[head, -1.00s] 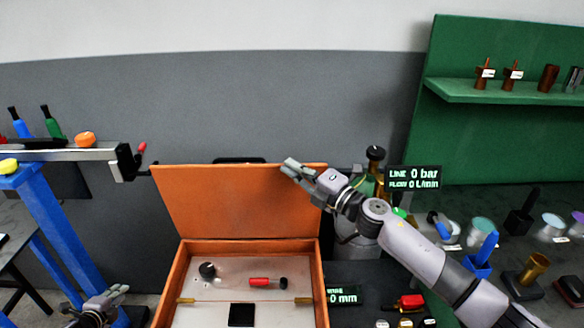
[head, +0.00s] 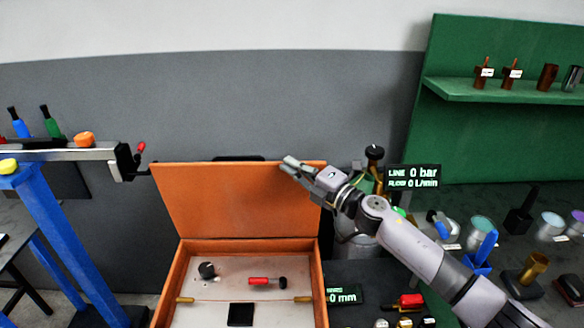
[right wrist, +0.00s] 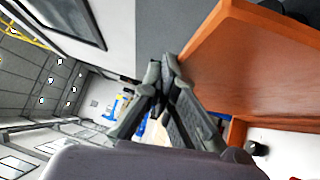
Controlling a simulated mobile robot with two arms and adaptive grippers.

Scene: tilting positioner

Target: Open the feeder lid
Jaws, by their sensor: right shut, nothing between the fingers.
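The feeder is an orange box (head: 322,290) with its lid (head: 240,200) standing up, tilted back at the rear edge. The inside panel shows, with a black knob (head: 207,270), a red-handled part (head: 262,281) and a black square (head: 241,314). My right gripper (head: 288,164) is shut and empty at the lid's upper right corner, in front of it in the picture. In the right wrist view the shut fingers (right wrist: 165,75) are beside the lid's edge (right wrist: 245,65); I cannot tell whether they touch it. My left gripper is out of view.
Cups and tools crowd the right bench. A blue stand (head: 50,230) with a metal rail is at left. A green shelf (head: 510,93) is at the back right.

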